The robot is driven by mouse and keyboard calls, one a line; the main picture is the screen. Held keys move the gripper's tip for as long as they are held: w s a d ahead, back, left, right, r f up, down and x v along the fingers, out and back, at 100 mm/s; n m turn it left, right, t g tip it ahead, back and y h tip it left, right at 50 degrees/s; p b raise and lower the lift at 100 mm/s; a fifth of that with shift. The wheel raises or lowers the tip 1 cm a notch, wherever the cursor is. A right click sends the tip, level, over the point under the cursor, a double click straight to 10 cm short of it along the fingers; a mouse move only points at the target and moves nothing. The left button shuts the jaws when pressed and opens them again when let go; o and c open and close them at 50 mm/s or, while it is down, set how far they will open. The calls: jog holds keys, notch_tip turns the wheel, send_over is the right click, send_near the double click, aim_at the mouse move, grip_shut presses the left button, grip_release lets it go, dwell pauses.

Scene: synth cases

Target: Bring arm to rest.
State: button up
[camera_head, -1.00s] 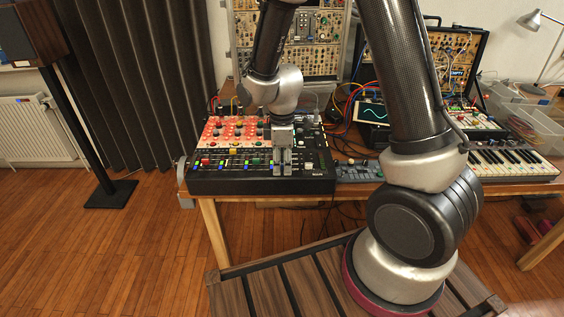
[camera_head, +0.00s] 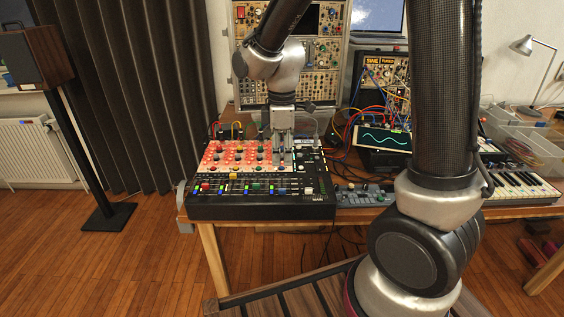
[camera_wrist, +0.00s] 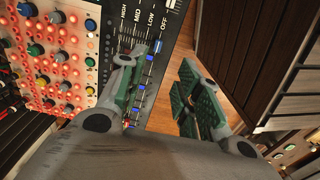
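My gripper (camera_head: 281,160) points down over the right part of a black mixer (camera_head: 262,209), in front of the modular rack. In the wrist view my gripper (camera_wrist: 165,95) shows two fingers with green pads, spread apart with nothing between them. Below them are the mixer's blue-capped controls (camera_wrist: 156,47) and its edge. I cannot tell from the head view how high the fingertips are above the panel. My arm reaches from the right side over the table.
A red-lit knob panel (camera_head: 226,156) lies left of the gripper. A modular rack (camera_head: 252,80) stands behind. A small screen (camera_head: 383,139), loose cables and a keyboard (camera_head: 522,188) are to the right. A speaker on a stand (camera_head: 93,165) is at left, with bare floor before it.

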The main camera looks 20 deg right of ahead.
dwell(0.4)
jog(key=s+d+r+m+t, duration=0.2)
jog(key=s+d+r+m, duration=0.5)
jog(key=s, duration=0.2)
jog(key=s+d+r+m+t, duration=0.2)
jog(key=s+d+r+m, duration=0.5)
jog(key=s, duration=0.3)
jog(key=shift+d+r, duration=0.15)
jog(key=shift+d, duration=0.3)
dwell(3.4)
